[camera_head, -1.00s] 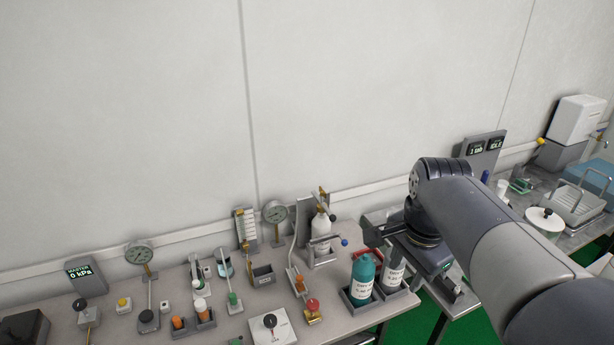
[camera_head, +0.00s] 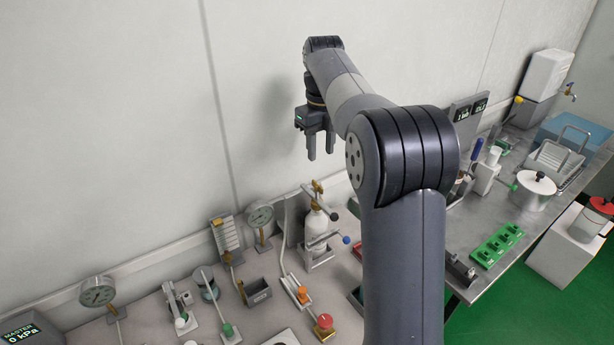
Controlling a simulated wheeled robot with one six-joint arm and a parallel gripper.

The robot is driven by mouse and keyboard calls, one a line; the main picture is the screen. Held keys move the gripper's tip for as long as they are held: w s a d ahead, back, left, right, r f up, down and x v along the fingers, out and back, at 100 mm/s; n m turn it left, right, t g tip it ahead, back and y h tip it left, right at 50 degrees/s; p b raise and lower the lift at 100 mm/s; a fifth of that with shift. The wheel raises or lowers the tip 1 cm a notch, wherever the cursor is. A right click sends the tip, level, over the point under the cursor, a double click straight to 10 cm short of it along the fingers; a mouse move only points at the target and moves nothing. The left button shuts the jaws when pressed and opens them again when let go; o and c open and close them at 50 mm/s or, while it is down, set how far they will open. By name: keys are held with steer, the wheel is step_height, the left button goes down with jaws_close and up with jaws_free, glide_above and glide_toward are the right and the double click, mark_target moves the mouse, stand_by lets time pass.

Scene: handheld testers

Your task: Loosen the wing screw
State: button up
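My gripper (camera_head: 320,152) hangs in the air in front of the wall, fingers pointing down. Its two fingers are apart with nothing between them. Below it, at the back of the bench, a white bottle (camera_head: 316,224) stands in a grey holder. A small brass piece (camera_head: 317,187) sits above the bottle and looks like the wing screw, but it is too small to be sure. A rod with a dark end (camera_head: 334,216) and a blue knob (camera_head: 346,240) show to its right. My gripper is above these parts and touches none of them.
Dial gauges (camera_head: 260,216), a grey open box (camera_head: 257,291) and a red-topped knob (camera_head: 325,322) stand left of and in front of the bottle. My arm hides the bench to the right. A metal table (camera_head: 440,228) with a green rack (camera_head: 496,243) lies beyond it.

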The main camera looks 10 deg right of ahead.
mark_target(320, 186)
step_height(320, 186, down, 11)
steer(key=shift+s+r, duration=0.1)
steer(key=shift+r, duration=0.1)
steer(key=shift+c, duration=0.3)
jaws_close()
